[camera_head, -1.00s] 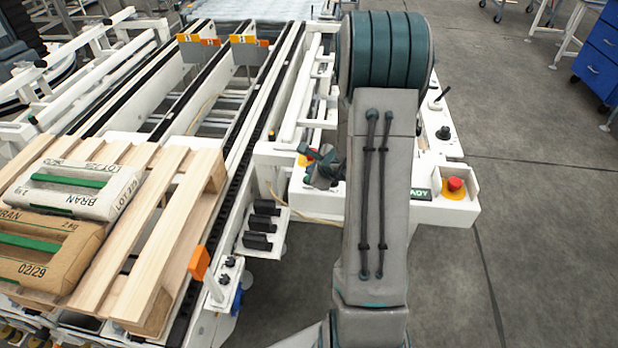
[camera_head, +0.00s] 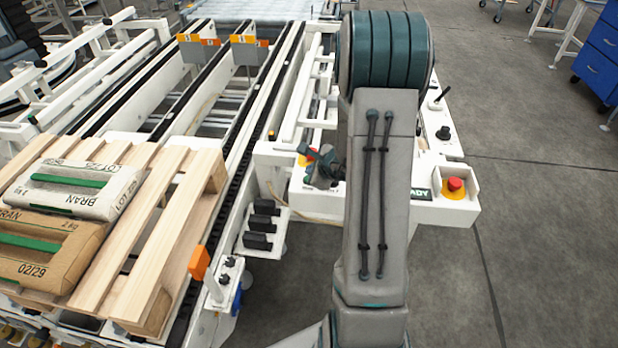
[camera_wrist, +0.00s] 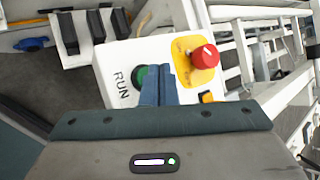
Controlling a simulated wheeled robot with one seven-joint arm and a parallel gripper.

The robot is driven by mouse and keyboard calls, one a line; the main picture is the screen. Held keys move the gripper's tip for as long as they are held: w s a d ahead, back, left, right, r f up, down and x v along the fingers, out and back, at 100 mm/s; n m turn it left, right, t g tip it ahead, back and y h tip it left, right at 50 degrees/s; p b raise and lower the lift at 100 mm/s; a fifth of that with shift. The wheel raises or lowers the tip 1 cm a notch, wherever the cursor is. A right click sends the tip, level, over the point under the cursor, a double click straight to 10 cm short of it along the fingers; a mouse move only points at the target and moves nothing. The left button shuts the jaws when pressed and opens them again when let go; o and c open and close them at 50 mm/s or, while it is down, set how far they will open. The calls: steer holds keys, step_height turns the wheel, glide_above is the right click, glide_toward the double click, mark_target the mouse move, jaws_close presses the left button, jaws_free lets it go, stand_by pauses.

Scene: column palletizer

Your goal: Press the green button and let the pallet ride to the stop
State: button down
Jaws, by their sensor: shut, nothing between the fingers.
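The green button (camera_wrist: 139,78) sits on a white control box next to the word RUN in the wrist view. My gripper (camera_wrist: 160,72) is shut and empty, its fingertips at the button and covering part of it. I cannot tell whether they touch or press it. In the head view my gripper shows only in part (camera_head: 325,165), beside my arm. The wooden pallet (camera_head: 150,240) lies on the conveyor at the left, carrying a white and a brown BRAN bag. Two orange-topped stop plates (camera_head: 245,50) stand farther up the conveyor, apart from the pallet.
Another red button (camera_head: 455,184) sits by a READY display.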

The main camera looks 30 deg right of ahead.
steer(key=shift+f, duration=0.1)
steer(key=shift+f+b, duration=0.35)
steer(key=shift+b, duration=0.4)
